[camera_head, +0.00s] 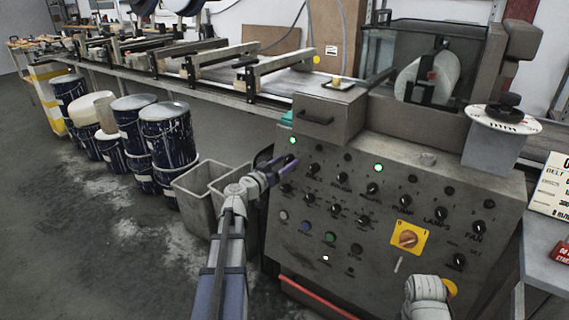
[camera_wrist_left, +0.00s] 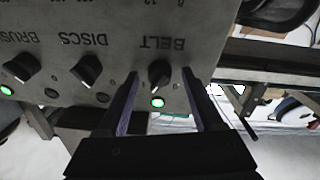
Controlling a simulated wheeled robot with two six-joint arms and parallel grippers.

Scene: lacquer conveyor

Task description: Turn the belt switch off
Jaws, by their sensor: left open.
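The belt switch (camera_wrist_left: 160,78) is a black knob under the word BELT, which reads upside down in the left wrist view. A lit green lamp (camera_wrist_left: 157,102) is beside the knob; this lamp also shows in the head view (camera_head: 292,140). My left gripper (camera_wrist_left: 160,73) is open, with one finger on each side of the knob. I cannot tell whether the fingers touch it. In the head view my left gripper (camera_head: 287,164) is at the panel's upper left corner and largely hides the knob.
The grey control panel (camera_head: 300,215) carries several other knobs, including the discs knob (camera_wrist_left: 87,70) and brush knob (camera_wrist_left: 22,68). A yellow-plated rotary switch (camera_head: 408,238) is lower right. Grey bins (camera_head: 195,187) stand close left of the panel. The conveyor (camera_head: 225,95) runs behind.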

